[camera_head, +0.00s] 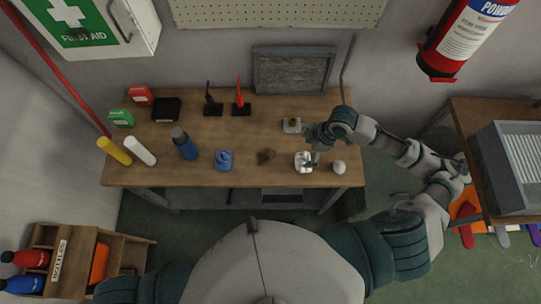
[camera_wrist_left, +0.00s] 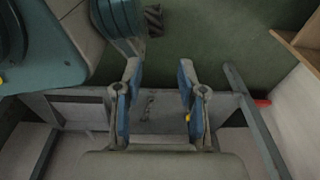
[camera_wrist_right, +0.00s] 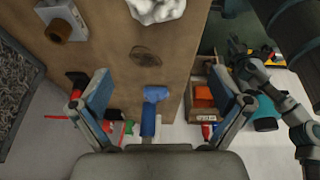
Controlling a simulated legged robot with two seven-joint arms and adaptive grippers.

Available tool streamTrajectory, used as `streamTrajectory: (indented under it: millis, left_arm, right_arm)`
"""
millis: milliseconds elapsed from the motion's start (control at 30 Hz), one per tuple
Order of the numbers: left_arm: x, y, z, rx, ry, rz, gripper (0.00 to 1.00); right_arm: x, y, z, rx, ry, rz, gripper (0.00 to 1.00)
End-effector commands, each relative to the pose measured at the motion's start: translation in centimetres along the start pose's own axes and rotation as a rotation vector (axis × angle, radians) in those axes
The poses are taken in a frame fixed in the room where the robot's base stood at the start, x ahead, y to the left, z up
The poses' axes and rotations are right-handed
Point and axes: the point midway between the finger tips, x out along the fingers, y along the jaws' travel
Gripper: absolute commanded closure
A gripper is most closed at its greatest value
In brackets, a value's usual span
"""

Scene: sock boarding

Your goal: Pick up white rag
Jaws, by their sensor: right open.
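A crumpled white rag (camera_head: 301,164) lies on the wooden table (camera_head: 200,175), near its front edge on the right. It also shows cut off at the top edge of the right wrist view (camera_wrist_right: 155,8). My right gripper (camera_head: 313,155) is above the table close beside the rag in the head view; whether it touches cannot be told. In the right wrist view its fingers are wide apart (camera_wrist_right: 162,95) with nothing held. My left gripper shows only in the left wrist view (camera_wrist_left: 155,85), open and empty over the floor by the table's underside.
A grey block (camera_head: 291,125) is behind. A wall-side frame (camera_head: 290,70) stands at the back.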

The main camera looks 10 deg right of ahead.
Motion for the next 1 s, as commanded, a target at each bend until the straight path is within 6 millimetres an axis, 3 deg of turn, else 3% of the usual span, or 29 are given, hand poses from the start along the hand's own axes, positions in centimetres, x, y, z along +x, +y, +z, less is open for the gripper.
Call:
streamTrajectory:
  millis: [33, 133, 233, 333, 800, 1000]
  left_arm:
    - [1.1, 0.1, 2.4, 0.003, -0.018, 0.001, 0.6]
    - [2.4, 0.0, 5.9, 0.007, -0.032, 0.003, 0.6]
    - [3.0, 0.0, 8.0, 0.01, -0.04, 0.004, 0.6]
    - [3.2, 0.0, 8.9, 0.011, -0.044, 0.005, 0.6]
    - [4.0, 0.2, 9.3, 0.011, -0.047, 0.003, 0.6]
    - [4.1, 0.2, 9.3, 0.011, -0.048, 0.003, 0.6]
  right_arm:
    - [-1.9, 1.0, 1.2, -0.009, -0.023, -0.004, 0.0]
    - [-4.4, 1.6, 2.5, -0.009, -0.038, -0.031, 0.0]
    - [-6.0, 2.0, 3.2, -0.002, -0.04, -0.045, 0.0]
    - [-6.1, 2.1, 3.5, 0.004, -0.038, -0.054, 0.0]
    - [3.7, 1.5, 4.3, 0.006, -0.034, -0.058, 0.0]
    - [5.4, 1.5, 4.3, 0.005, -0.034, -0.056, 0.0]
